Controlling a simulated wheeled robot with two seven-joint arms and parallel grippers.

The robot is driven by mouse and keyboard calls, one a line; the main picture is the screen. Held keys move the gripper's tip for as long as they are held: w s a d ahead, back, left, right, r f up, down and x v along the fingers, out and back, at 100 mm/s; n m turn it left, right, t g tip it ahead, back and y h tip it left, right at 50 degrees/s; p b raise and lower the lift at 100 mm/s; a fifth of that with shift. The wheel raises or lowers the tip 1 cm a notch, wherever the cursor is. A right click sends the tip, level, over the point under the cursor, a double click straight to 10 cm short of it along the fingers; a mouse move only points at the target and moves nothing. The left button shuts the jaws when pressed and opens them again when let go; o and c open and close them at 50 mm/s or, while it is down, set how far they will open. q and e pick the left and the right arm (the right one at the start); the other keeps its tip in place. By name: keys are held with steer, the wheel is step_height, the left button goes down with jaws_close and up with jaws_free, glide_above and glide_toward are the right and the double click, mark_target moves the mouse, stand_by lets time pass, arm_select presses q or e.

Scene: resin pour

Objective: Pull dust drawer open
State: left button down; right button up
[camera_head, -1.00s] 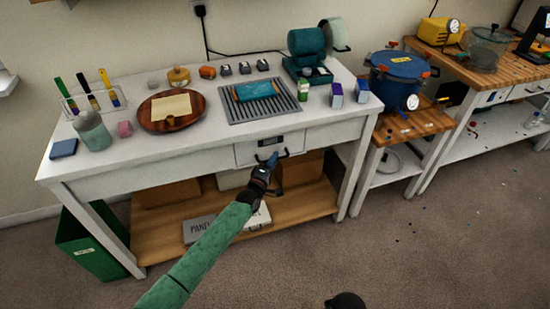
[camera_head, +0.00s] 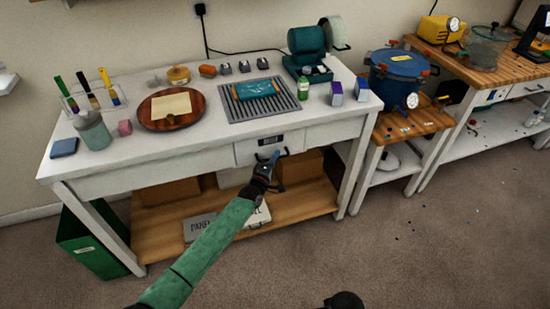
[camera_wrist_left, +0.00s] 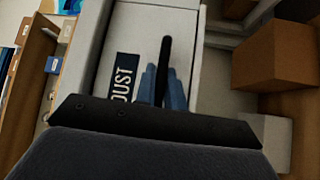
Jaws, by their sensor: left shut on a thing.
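The white dust drawer (camera_head: 246,150) sits under the top of the white workbench. Its dark label (camera_head: 268,141) reads "DUST" in the left wrist view (camera_wrist_left: 123,78). A black bar handle (camera_head: 286,152) is on its front; it also shows in the left wrist view (camera_wrist_left: 165,60). My left gripper (camera_head: 270,159) is at the handle, with its blue fingers shut on it, one on each side in the left wrist view (camera_wrist_left: 162,88). The drawer front looks about level with the bench front; I cannot tell any small gap. My right gripper cannot be made out.
The bench top (camera_head: 200,130) holds a round wooden tray (camera_head: 196,118), a grille (camera_head: 285,103) and small containers. A lower shelf (camera_head: 160,237) with boxes is beneath the drawer. A green bin (camera_head: 92,245) stands left. Floor in front is clear.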

arm_select(q)
steer(key=s+d+p, duration=0.2)
steer(key=s+d, duration=0.1)
steer(key=s, duration=0.7)
steer(key=s+d+p, duration=0.1)
steer(key=s+d, duration=0.2)
steer(key=s, duration=0.8)
steer(key=shift+d+p, duration=0.35)
arm_select(e)
step_height(320, 180, down, 16)
steer(key=s+d, duration=0.1)
steer(key=s, duration=0.1)
steer(key=shift+s+d+r, duration=0.15)
steer(key=shift+s+d, duration=0.15)
steer(key=shift+s, duration=0.05)
arm_select(q)
steer(key=c, duration=1.5)
jaws_free()
